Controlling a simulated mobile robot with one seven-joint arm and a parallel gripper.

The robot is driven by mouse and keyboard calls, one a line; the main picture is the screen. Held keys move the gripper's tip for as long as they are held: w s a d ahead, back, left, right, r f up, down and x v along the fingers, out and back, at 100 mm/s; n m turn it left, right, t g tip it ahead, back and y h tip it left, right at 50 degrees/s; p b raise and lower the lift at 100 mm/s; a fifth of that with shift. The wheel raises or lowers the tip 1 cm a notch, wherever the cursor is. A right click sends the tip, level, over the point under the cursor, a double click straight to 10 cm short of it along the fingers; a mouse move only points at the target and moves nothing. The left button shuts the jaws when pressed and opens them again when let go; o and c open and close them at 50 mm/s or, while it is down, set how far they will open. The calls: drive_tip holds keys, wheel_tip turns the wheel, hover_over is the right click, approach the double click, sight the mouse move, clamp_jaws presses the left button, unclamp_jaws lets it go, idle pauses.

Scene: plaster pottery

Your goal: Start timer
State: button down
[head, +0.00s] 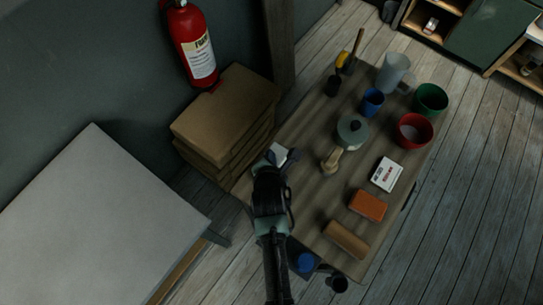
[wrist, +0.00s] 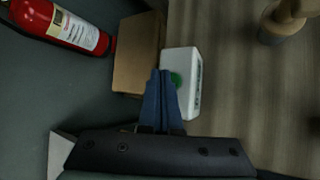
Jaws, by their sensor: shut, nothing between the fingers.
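The timer is a small white box (wrist: 193,85) with a green button (wrist: 176,79) on its top face, seen in the wrist view. In the head view it is a small white shape (head: 279,152) at the table's left edge, partly hidden by my arm. My gripper (wrist: 160,73) is shut and empty, its two blue fingers side by side. In the wrist view the fingertips overlap the timer's left side, just left of the button. I cannot tell whether they touch it. The gripper also shows in the head view (head: 271,160).
The wooden table (head: 312,205) also holds a teal lidded pot (head: 352,131), a wooden tool (head: 330,161), a white box (head: 387,174), an orange block (head: 368,205), cups and bowls. Stacked cardboard boxes (head: 222,115) and a fire extinguisher (head: 192,45) stand beyond the table's left edge.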

drive_tip(key=shift+f+b, duration=0.35)
drive_tip(key=shift+f, duration=0.05)
drive_tip(key=shift+f+b, duration=0.4)
drive_tip(key=shift+f, duration=0.1)
idle(0.8)
drive_tip(key=shift+r, duration=0.1)
drive_tip(key=shift+r+p, duration=0.8)
drive_tip(key=shift+p, duration=0.1)
wheel_tip(320, 180, up, 5)
drive_tip(key=p, duration=0.4)
idle(0.8)
